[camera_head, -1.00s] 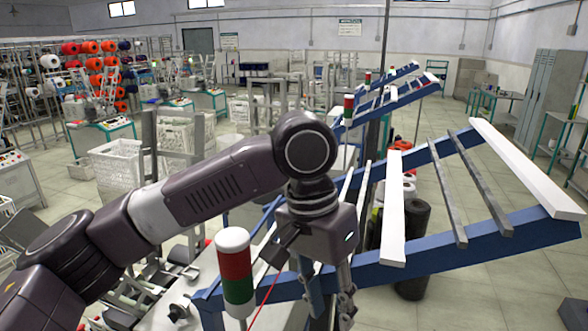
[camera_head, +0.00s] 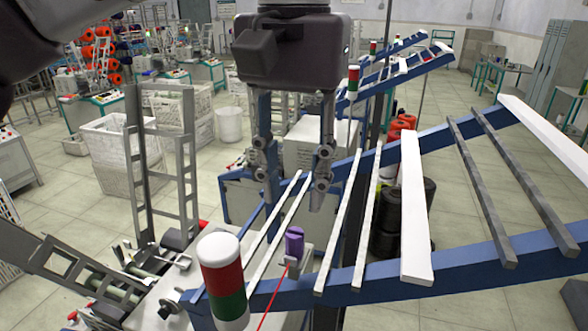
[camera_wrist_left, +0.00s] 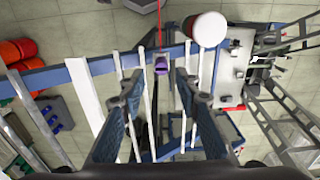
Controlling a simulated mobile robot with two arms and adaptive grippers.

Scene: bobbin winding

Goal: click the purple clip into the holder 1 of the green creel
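The purple clip (camera_head: 294,242) stands in a small grey bracket (camera_head: 291,266) near the front blue beam of the winding frame. In the left wrist view it is a small purple block (camera_wrist_left: 161,66) at the beam. A red thread runs from it. My left gripper (camera_head: 294,198) points down above the clip, its two fingers apart and empty. In the left wrist view the open gripper (camera_wrist_left: 158,88) has the clip beyond its fingertips, roughly centred between them. I cannot make out a green creel or its holder 1 for certain. My right gripper is not in view.
A white, red and green signal light (camera_head: 223,278) stands just left of the clip. White rails (camera_head: 415,215) cross the blue frame (camera_head: 455,270) on the right. Grey ladder-like uprights (camera_head: 135,165) and white crates (camera_head: 112,152) stand on the left.

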